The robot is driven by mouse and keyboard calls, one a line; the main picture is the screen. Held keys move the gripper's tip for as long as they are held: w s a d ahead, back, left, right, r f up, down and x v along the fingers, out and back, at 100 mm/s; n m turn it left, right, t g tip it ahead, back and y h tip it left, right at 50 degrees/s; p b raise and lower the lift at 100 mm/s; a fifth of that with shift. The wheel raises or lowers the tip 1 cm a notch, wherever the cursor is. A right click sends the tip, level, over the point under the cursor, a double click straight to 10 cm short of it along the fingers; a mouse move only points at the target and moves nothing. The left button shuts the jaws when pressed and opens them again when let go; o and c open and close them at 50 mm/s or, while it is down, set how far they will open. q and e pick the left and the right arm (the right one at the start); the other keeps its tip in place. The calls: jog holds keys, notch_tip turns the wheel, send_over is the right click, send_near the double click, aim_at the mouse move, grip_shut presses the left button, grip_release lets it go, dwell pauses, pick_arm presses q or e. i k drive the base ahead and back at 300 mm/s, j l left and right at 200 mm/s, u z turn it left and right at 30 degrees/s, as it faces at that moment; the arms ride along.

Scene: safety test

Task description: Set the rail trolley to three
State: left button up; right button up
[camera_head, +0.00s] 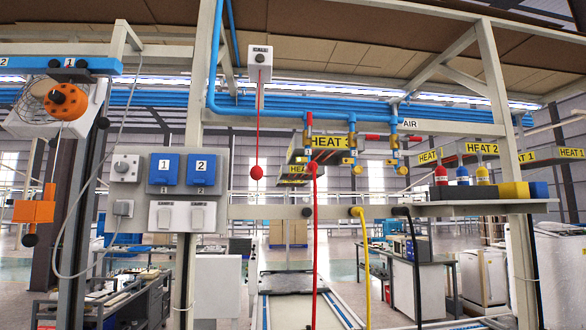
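A blue rail (22,66) runs along the upper left and carries the numbers 2 and 1. No 3 on it is in view; the rail is cut off by the left edge. Below it hangs a white unit with an orange round drum (67,102) with a black knob. A cord hangs down from it to an orange block (36,211) with a black knob under it. Which of these parts is the trolley itself I cannot tell for sure. Neither of my grippers is in view.
A grey switch panel (125,190) with blue switches 1 and 2 stands right of the drum. A red ball (257,172) hangs on a cord. Red, yellow and black hoses hang at centre. A shelf (470,208) holds small bottles. A loose grey cable loops near the orange block.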

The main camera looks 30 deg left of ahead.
aim_at(75, 105)
jog(key=u, duration=2.5)
